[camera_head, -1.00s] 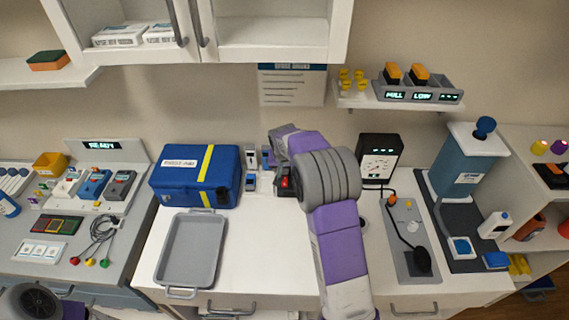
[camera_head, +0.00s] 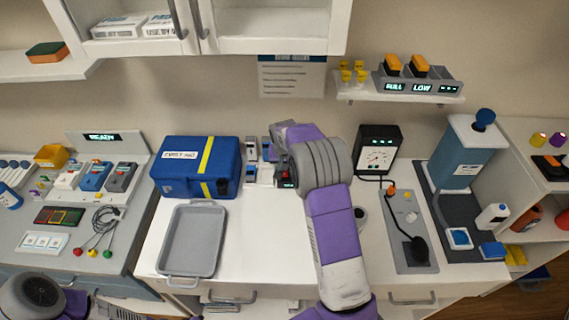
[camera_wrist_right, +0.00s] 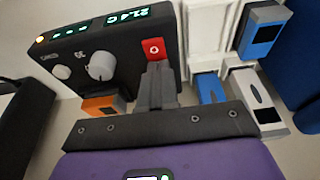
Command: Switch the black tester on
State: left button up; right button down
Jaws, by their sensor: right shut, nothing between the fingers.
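The black tester (camera_wrist_right: 125,40) fills the upper left of the right wrist view. In the head view my right arm hides most of the tester (camera_head: 287,183). My left gripper is out of view; only part of that arm shows at the bottom left.
Small blue and white devices (camera_wrist_right: 208,87) stand close beside the tester. A blue case (camera_head: 185,187) and an empty grey tray (camera_head: 190,240) are left of my right arm. A black gauge box (camera_head: 377,150) stands to its right. The white worktop (camera_head: 265,240) before the tester is clear.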

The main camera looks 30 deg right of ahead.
aim_at(284, 175)
jog(key=shift+s+a+f, duration=0.1)
jog(key=shift+s+f, duration=0.1)
jog(key=shift+f, duration=0.05)
jog(key=shift+s+a, duration=0.4)
jog(key=shift+s, duration=0.3)
jog(key=p+v, duration=0.3)
jog(key=v, duration=0.1)
jog(key=shift+w+d+r, duration=0.15)
jog(key=shift+w+d, duration=0.05)
jog(key=shift+w, duration=0.2)
jog(key=v, duration=1)
jog(key=shift+s+a+p, duration=0.25)
jog(key=shift+s+p, duration=0.05)
jog(key=shift+p, duration=0.05)
